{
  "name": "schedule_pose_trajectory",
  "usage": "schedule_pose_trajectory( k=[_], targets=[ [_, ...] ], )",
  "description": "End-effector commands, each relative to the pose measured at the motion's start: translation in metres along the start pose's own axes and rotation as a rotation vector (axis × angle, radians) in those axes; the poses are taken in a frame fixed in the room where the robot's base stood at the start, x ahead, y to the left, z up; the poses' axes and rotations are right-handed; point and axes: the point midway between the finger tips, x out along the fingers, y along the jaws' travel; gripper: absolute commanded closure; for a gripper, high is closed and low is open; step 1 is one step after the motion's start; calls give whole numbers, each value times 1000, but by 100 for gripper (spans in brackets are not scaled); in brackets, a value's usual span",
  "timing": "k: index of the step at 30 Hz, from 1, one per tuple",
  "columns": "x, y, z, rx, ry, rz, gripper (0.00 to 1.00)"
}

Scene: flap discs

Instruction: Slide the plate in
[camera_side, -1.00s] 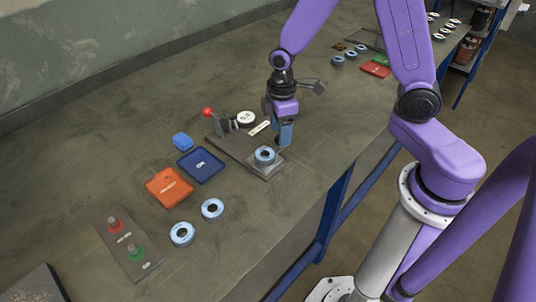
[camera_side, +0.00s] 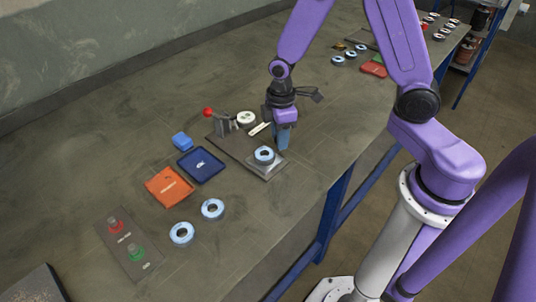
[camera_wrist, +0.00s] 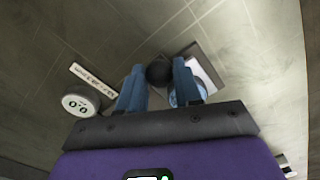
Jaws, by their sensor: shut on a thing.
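The pale metal plate (camera_side: 268,174) lies at the front right end of a dark fixture base (camera_side: 228,147). A blue-rimmed flap disc (camera_side: 264,155) rests flat on it. My gripper (camera_side: 281,147) is upright at the plate's far right edge, with its blue fingers pointing down. In the wrist view, my gripper (camera_wrist: 158,82) is shut on a dark round knob (camera_wrist: 159,72) beside the plate (camera_wrist: 207,70). The disc (camera_wrist: 176,99) is mostly hidden behind a finger there. How the knob joins the plate is hidden.
Blue (camera_side: 202,164) and orange (camera_side: 169,187) trays, two loose discs (camera_side: 212,209) and a button panel (camera_side: 129,243) lie left and in front.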

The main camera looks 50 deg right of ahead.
Motion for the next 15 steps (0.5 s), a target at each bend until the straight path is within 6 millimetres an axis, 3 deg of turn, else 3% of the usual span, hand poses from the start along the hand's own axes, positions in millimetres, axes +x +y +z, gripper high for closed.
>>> schedule_pose_trajectory(
  k=[15],
  targets=[
    [-1, 28, -17, 0, 4, 3, 83]
  ],
)
